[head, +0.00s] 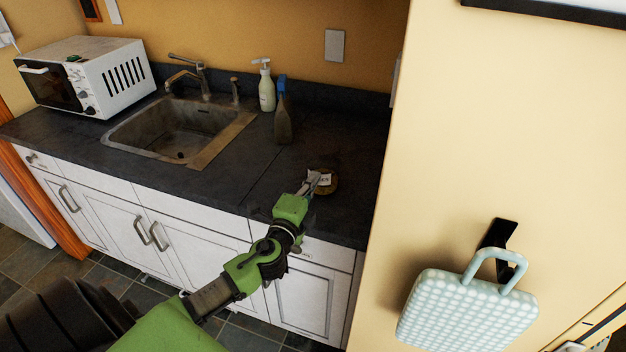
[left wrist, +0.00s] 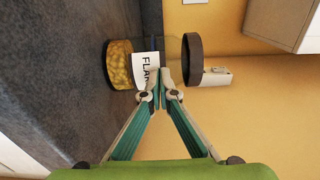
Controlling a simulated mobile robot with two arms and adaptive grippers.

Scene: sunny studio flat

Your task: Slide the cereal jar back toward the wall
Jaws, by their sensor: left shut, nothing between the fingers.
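The cereal jar (head: 329,188) stands on the dark counter near its front edge, close to the cream side wall at right. In the left wrist view, which is turned on its side, the jar (left wrist: 119,65) is clear, with yellow flakes at its base, a white label and a dark lid. My left gripper (head: 314,181) is shut and empty, its fingertips at the near side of the jar. In the left wrist view the closed fingertips (left wrist: 162,88) overlap the label; I cannot tell whether they touch. My right gripper is not in view.
Behind the jar, the counter (head: 330,140) is clear back to the orange wall (head: 300,30). A spray bottle (head: 283,125) and a white soap bottle (head: 266,90) stand left of that space. The sink (head: 180,130) and microwave (head: 85,75) are further left.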

